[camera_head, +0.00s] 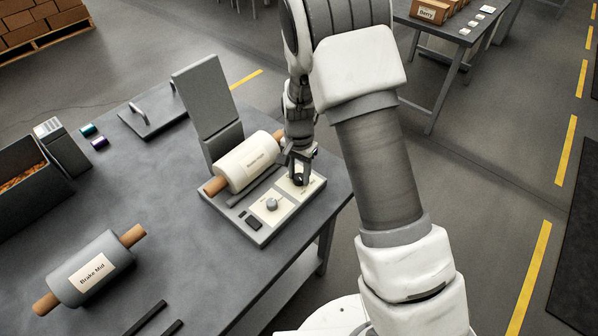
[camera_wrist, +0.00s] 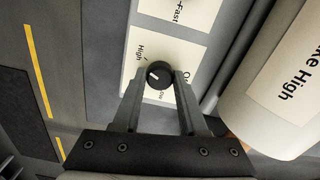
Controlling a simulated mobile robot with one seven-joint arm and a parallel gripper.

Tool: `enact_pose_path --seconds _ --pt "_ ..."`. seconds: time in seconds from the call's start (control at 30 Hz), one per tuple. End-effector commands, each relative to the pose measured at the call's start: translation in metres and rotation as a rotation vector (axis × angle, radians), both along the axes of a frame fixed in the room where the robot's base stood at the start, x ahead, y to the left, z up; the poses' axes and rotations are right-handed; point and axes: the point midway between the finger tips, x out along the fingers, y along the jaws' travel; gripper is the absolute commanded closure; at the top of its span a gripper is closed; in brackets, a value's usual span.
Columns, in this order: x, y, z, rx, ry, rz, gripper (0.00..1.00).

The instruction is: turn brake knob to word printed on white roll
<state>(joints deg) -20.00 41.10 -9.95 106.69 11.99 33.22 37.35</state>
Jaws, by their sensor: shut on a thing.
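The white roll (camera_head: 245,160) lies on its stand in the head view. Its label reads "...ke High" in the wrist view (camera_wrist: 285,85), part cut off. The brake knob (camera_wrist: 159,74) is a small dark round knob with a white pointer mark, on a pale plate with "High" at its upper left and a partly covered word below. The pointer's exact setting is hard to tell. My gripper (camera_wrist: 157,84) has one finger on each side of the knob and is shut on it.
A second knob (camera_head: 271,205) sits on the same control panel (camera_head: 262,233), beside a black switch (camera_head: 253,222). A grey roll (camera_head: 90,268) labelled "Brake Mid" lies on the table's front left. An upright grey plate (camera_head: 205,95) stands behind the white roll.

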Motion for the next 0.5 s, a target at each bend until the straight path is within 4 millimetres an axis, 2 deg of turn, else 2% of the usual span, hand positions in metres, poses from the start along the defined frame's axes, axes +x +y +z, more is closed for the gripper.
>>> enact_pose_path --seconds 0.5 --pt "0.0006 0.0004 0.0006 0.001 -0.002 -0.121 1.0"
